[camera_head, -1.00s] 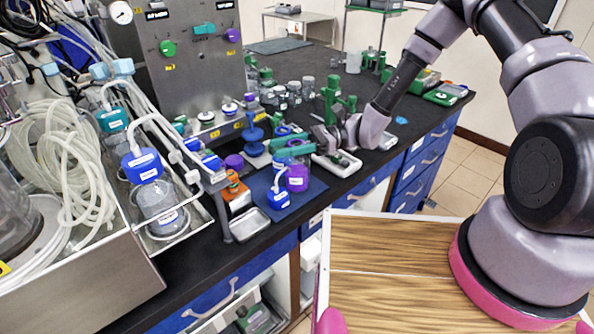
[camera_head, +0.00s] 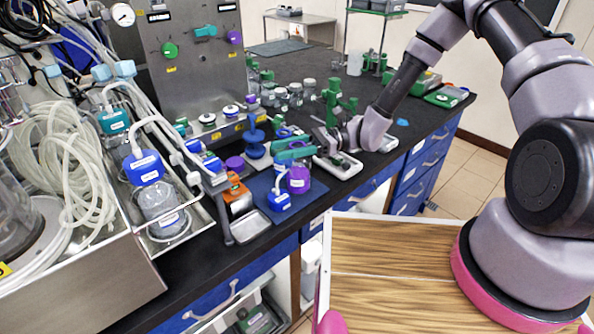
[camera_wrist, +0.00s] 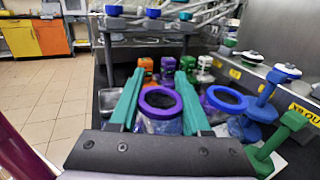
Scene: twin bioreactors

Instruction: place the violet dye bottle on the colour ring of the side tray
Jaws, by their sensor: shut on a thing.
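My gripper (camera_head: 297,153) has teal fingers, seen at the middle of the head view over a dark blue mat (camera_head: 262,184). In the wrist view the fingers of my gripper (camera_wrist: 159,80) flank the violet ring-shaped top of the violet dye bottle (camera_wrist: 146,108). The bottle looks upright; I cannot tell whether its base touches the mat. I cannot make out the colour ring; the bottle and fingers may hide it.
A small metal tray (camera_head: 249,226) and an orange item (camera_head: 238,198) lie further left. A blue stand (camera_head: 254,138) and several jars (camera_head: 296,93) are behind. White-framed trays (camera_head: 338,165) lie right.

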